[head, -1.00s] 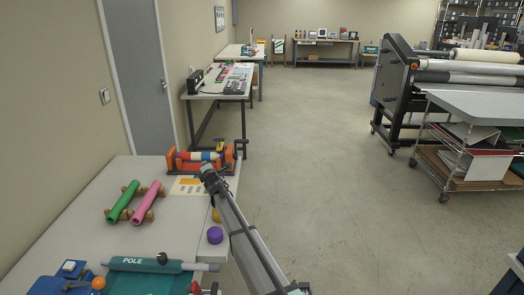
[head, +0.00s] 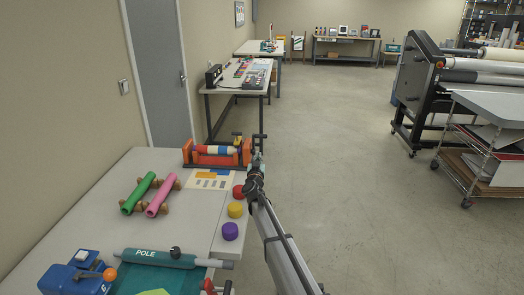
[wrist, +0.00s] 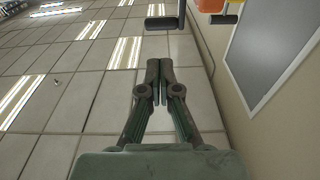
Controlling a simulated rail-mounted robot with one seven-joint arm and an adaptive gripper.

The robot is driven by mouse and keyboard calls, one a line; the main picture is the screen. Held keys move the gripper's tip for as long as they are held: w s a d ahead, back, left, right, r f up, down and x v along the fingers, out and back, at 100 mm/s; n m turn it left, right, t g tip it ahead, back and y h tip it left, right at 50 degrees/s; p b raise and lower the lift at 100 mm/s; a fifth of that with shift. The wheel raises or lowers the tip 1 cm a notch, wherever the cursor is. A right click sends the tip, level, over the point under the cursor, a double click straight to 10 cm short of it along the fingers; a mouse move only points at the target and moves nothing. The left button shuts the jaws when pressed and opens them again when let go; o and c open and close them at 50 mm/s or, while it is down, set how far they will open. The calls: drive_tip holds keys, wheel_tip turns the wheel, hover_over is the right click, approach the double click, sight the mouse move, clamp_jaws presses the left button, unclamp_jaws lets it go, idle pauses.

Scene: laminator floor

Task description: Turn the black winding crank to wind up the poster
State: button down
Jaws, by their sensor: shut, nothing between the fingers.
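The orange winder stand (head: 245,152) holds a roller with coloured bands at the far right end of the near table. A printed sheet with yellow and orange blocks (head: 209,181) lies in front of it. The black crank (head: 259,137) sticks out at the stand's right side, over the table edge. In the wrist view, the crank (wrist: 162,22) shows at the top, beyond my fingertips with a visible gap. My gripper (head: 257,165) is at the stand's right end, below the crank in the picture; the wrist view shows its fingers (wrist: 156,72) together and empty.
Red (head: 238,191), yellow (head: 235,210) and purple (head: 230,231) round pieces stand along the table's right edge. Green (head: 138,193) and pink (head: 162,196) rolls lie left. A teal roller marked POLE (head: 155,258) is nearer.

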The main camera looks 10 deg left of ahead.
sight(261, 137)
drive_tip(key=w+p, duration=0.1)
drive_tip(key=w, duration=0.3)
drive_tip(key=w+r+p, duration=0.1)
drive_tip(key=w, duration=0.4)
drive_tip(key=w+p, duration=0.1)
drive_tip(key=w, duration=0.3)
drive_tip(key=shift+w+a+r+p, duration=0.25)
drive_tip(key=shift+w+a+p, duration=0.05)
drive_tip(key=shift+a, duration=0.05)
